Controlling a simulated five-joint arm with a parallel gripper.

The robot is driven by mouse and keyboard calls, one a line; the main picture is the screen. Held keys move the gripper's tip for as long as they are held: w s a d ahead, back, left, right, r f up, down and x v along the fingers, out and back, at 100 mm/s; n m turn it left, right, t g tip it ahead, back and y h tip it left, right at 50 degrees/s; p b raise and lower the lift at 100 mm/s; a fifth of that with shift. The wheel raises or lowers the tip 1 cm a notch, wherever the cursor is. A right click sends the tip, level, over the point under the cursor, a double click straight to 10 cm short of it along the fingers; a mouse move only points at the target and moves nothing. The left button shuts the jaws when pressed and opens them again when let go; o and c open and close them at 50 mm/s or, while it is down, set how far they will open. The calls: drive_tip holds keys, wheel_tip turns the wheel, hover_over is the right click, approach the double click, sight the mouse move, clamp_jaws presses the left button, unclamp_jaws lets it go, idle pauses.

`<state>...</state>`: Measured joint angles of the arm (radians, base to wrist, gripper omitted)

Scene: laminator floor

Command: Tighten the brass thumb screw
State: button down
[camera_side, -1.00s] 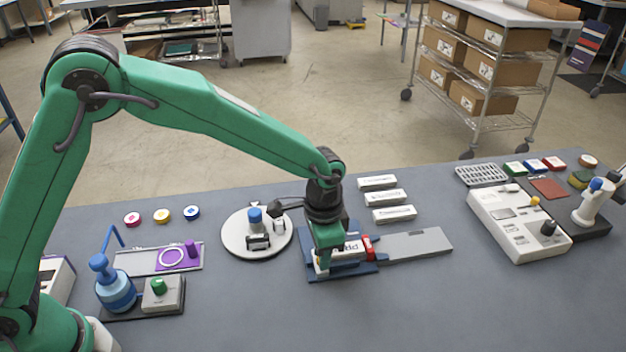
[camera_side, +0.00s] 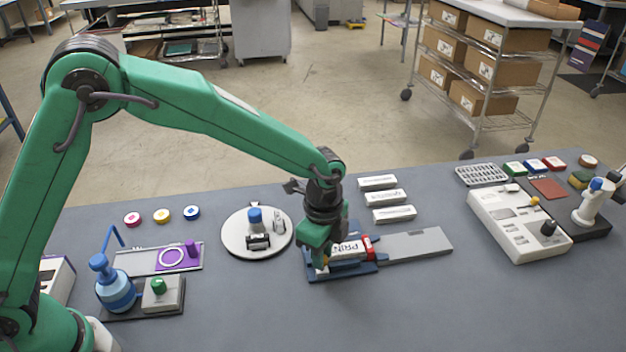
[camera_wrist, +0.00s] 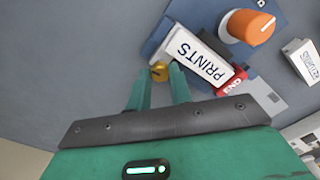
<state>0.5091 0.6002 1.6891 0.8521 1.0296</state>
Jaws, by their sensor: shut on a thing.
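The brass thumb screw (camera_wrist: 159,71) shows in the wrist view as a small round gold head at the near end of the white block marked PRINTS (camera_wrist: 205,60). My gripper (camera_wrist: 160,76) is shut on it, with one green finger on each side of the head. In the side view my gripper (camera_side: 322,264) points down at the left end of the blue fixture (camera_side: 360,271) that carries the PRINTS block (camera_side: 352,248). The screw is mostly hidden there by the fingers. A red END piece (camera_wrist: 231,84) sits at the block's far end.
An orange knob (camera_wrist: 250,27) stands close beside the block. A grey plate (camera_side: 415,244) extends right from the fixture. A white round plate (camera_side: 235,247) with a blue-topped part is to the left. Several white labelled blocks (camera_side: 386,197) lie behind. The front table is clear.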

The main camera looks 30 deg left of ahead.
drive_tip(key=shift+m, duration=0.3)
drive_tip(key=c, duration=1.2)
unclamp_jaws()
drive_tip(key=shift+c, duration=0.2)
drive_tip(key=shift+r, duration=0.15)
drive_tip(key=shift+r, duration=3.75)
